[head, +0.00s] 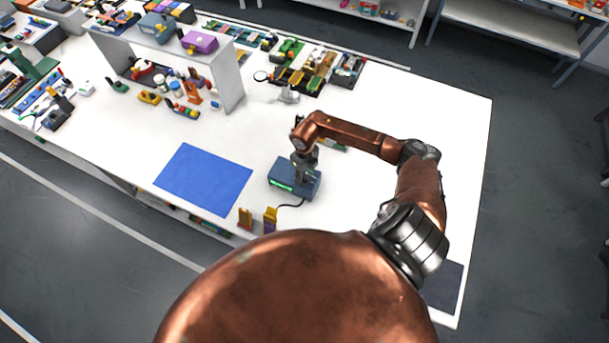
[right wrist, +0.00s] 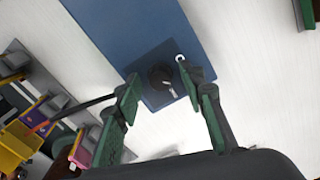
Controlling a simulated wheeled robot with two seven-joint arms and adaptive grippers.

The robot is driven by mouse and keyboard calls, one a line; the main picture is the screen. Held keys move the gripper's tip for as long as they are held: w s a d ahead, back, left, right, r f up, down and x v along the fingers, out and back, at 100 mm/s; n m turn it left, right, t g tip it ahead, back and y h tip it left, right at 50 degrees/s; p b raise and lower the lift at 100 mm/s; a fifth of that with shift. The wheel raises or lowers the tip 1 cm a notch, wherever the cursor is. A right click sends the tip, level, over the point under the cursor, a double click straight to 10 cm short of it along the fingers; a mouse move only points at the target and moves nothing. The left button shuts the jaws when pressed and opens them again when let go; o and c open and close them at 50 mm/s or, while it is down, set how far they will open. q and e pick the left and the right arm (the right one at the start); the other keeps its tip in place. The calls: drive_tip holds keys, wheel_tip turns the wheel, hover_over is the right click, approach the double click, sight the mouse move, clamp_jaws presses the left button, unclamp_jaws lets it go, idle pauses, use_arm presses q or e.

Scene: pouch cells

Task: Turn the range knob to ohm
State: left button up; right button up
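The meter (head: 283,183) is a blue-grey box with a green-lit strip on its front, standing on the white table. In the right wrist view its blue body (right wrist: 140,28) runs up from a darker panel with a round black range knob (right wrist: 160,76). The knob has a pale pointer mark; the range labels are too small to read. My right gripper (head: 304,172) points down at the meter. In the right wrist view its green-padded fingers (right wrist: 158,72) are apart, one on each side of the knob; I cannot tell whether they touch it. My left gripper is out of view.
A blue mat (head: 203,180) lies left of the meter. A yellow-orange piece (head: 246,218) and a purple-and-yellow piece (head: 270,219) stand near the front edge. A dark cable (head: 290,205) runs from the meter. A white shelf (head: 228,82) with several parts stands behind.

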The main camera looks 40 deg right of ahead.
drive_tip(key=c, duration=0.6)
clamp_jaws()
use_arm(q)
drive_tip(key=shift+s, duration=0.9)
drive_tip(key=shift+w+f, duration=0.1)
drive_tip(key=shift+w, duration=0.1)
use_arm(e)
drive_tip(key=shift+m, duration=1.4)
drive_tip(key=m, duration=0.3)
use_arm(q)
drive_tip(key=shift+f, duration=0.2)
use_arm(e)
drive_tip(key=shift+r+m, duration=0.1)
drive_tip(key=shift+m, duration=1.4)
